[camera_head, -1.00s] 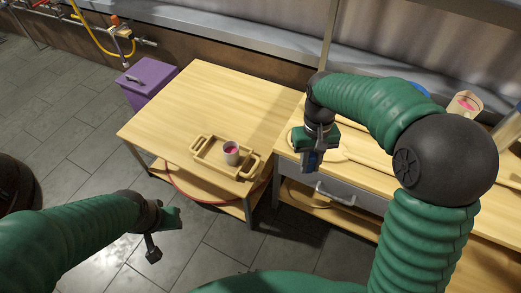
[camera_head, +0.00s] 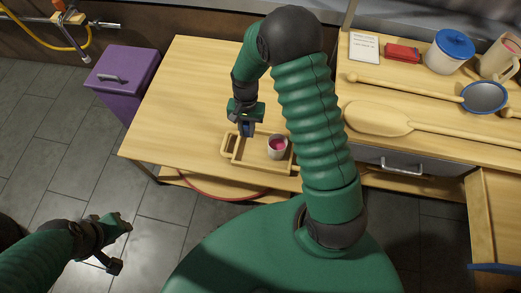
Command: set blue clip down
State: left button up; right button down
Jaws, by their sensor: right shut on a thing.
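My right gripper (camera_head: 246,122) is shut on the blue clip (camera_head: 246,130), which shows as a small dark blue piece below the fingers. The clip appears at the back left corner of the wooden tray (camera_head: 231,152) on the light wood table. I cannot tell whether it touches the tray or hangs above it. A pale cup (camera_head: 278,151) with pink contents stands in the tray, right of the clip. My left gripper (camera_head: 118,246) is open and empty over the tiled floor at lower left.
A purple bin (camera_head: 122,80) stands left of the table (camera_head: 190,90), whose left part is clear. The right counter holds a wooden paddle (camera_head: 375,119), a blue-rimmed strainer (camera_head: 484,97), a blue-lidded jar (camera_head: 450,55), a red item (camera_head: 402,52) and a card (camera_head: 364,47).

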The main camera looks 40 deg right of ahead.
jog(key=f+b, duration=0.1)
jog(key=f, duration=0.2)
jog(key=f+b, duration=0.1)
jog(key=f, duration=0.3)
jog(key=f+b, duration=0.1)
jog(key=f, duration=0.2)
jog(key=shift+s+a+f+b, duration=0.25)
jog(key=shift+b, duration=0.1)
jog(key=shift+d, duration=0.1)
jog(key=c, duration=1.3)
grip_release()
jog(key=shift+o, duration=0.2)
jog(key=shift+r, duration=0.15)
jog(key=r+p, duration=0.1)
jog(key=r, duration=0.3)
jog(key=r+p, duration=0.2)
jog(key=r, duration=0.2)
jog(key=r+p, duration=0.1)
jog(key=r, duration=0.3)
jog(key=shift+w+d+r+p, duration=0.25)
jog(key=shift+w+d+p, duration=0.1)
jog(key=shift+w, duration=0.05)
jog(key=s+a+r+n+t+h, duration=0.1)
jog(key=s+a+r+n+t, duration=0.2)
jog(key=s+a+r+n, duration=0.4)
jog(key=s+r+n, duration=0.2)
jog(key=s+r, duration=0.1)
jog(key=r, duration=0.1)
jog(key=shift+a+n+t, duration=0.15)
jog(key=shift+n+t, duration=0.15)
